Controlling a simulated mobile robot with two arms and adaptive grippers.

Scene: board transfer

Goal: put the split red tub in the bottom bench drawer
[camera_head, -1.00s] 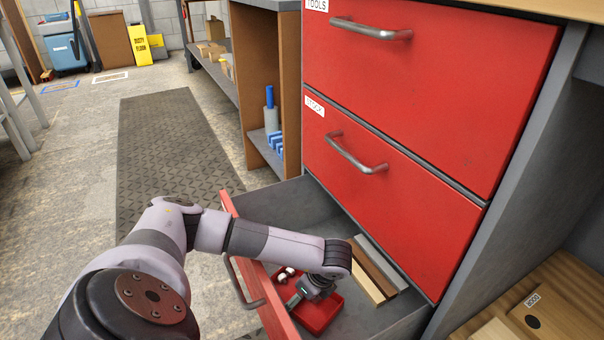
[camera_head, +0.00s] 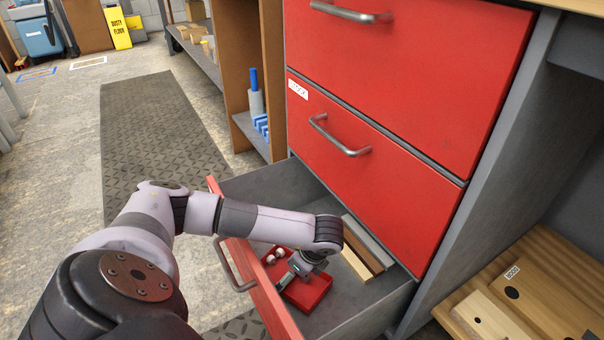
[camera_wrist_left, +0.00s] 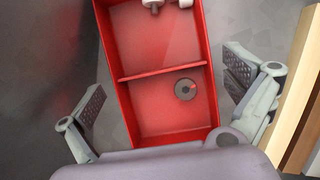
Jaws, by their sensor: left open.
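The split red tub (camera_head: 312,292) sits inside the open bottom drawer (camera_head: 371,315), on its grey floor. In the left wrist view the tub (camera_wrist_left: 158,108) shows two compartments with a divider between them. Small pale fittings lie in the far compartment and a grey ring (camera_wrist_left: 186,89) lies in the near one. My left gripper (camera_head: 292,277) is over the tub inside the drawer. In the wrist view its fingers (camera_wrist_left: 165,100) are spread open, one on each side of the tub, apart from its walls. My right gripper is not in view.
Wood and grey strips (camera_head: 366,252) lie in the drawer, right of the tub. The red drawer above (camera_head: 365,185) is shut. Boards (camera_head: 500,315) lie at the lower right. A dark floor mat (camera_head: 160,140) lies left of the bench.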

